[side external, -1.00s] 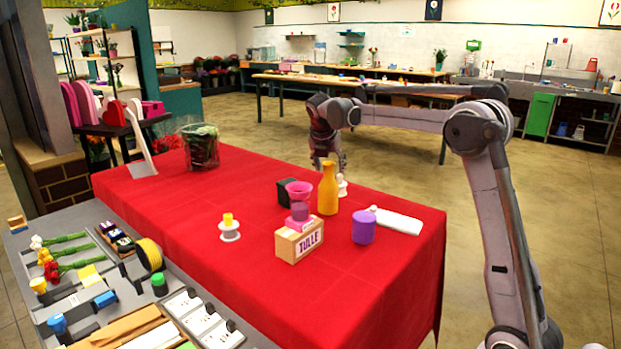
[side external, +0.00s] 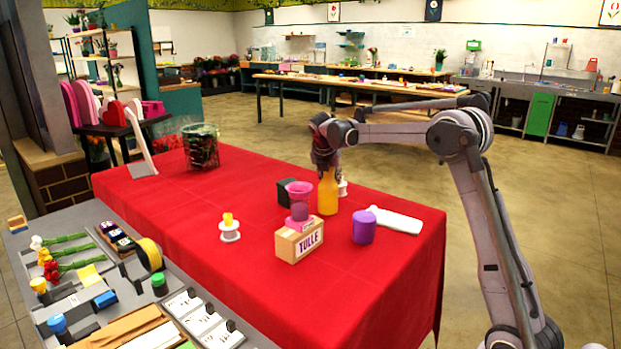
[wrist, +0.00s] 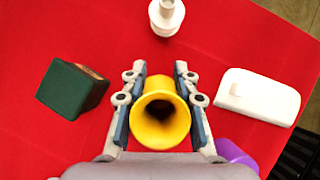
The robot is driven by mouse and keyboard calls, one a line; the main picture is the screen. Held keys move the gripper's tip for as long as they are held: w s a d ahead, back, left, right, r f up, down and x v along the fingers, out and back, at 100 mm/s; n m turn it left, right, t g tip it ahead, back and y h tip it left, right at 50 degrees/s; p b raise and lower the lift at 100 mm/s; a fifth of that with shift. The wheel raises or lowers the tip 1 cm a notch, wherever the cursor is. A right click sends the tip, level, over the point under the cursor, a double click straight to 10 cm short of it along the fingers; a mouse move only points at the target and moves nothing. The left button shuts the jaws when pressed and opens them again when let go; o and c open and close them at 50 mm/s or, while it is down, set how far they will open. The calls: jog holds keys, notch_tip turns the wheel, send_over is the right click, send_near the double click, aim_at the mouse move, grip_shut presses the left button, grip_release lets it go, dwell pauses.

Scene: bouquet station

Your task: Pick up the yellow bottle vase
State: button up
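The yellow bottle vase (side external: 328,193) stands upright on the red cloth-covered table in the side view. In the wrist view I look down into the round mouth of the yellow bottle vase (wrist: 160,117). My gripper (wrist: 158,98) has its two fingers on either side of the vase, with small gaps showing at the rim. In the side view my gripper (side external: 325,163) is at the vase's neck, and its fingers are partly hidden behind the vase.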

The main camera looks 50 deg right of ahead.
grip_shut()
jog(key=shift+a, duration=0.1)
